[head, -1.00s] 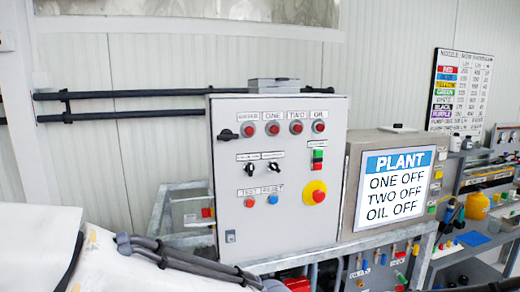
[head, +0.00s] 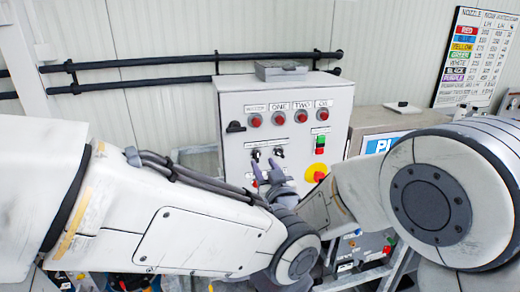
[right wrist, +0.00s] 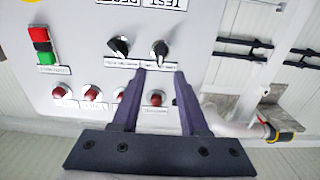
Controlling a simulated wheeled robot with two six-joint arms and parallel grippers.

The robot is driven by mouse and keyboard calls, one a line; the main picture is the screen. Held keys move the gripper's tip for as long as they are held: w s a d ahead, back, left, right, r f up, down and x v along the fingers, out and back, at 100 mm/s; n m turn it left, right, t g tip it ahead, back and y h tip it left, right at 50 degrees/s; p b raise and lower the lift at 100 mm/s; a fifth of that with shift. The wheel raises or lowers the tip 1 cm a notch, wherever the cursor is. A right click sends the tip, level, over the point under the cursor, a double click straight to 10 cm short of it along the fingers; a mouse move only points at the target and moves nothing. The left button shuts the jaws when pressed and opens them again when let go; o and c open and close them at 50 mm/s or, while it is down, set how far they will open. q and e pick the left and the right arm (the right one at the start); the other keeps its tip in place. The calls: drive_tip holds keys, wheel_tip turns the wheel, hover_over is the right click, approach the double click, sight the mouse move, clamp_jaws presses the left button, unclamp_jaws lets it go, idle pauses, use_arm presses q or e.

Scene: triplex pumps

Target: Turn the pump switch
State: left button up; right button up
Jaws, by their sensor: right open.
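The grey control cabinet (head: 228,170) carries two black rotary switches side by side below a row of red lamps. In the head view these are the left switch (head: 255,154) and the right switch (head: 279,153). My right gripper (head: 266,168) is open in front of the panel, just below them. The right wrist view is upside down. There my open fingers (right wrist: 160,72) point at the switch (right wrist: 159,49) that is the left one in the head view. It sits just beyond the fingertips, with no clear contact. The other switch (right wrist: 119,47) is beside them. My left gripper is not seen.
Red and green buttons (head: 320,144) and a yellow-ringed red stop button (head: 316,173) are to the right. A black handle (head: 235,127) sits at left.

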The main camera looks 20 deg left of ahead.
sight(258, 154)
drive_tip(key=p+x, duration=0.2)
drive_tip(key=x, duration=0.2)
drive_tip(key=shift+r, duration=0.1)
drive_tip(key=shift+w+a, duration=0.35)
drive_tip(key=shift+w, duration=0.15)
clamp_jaws()
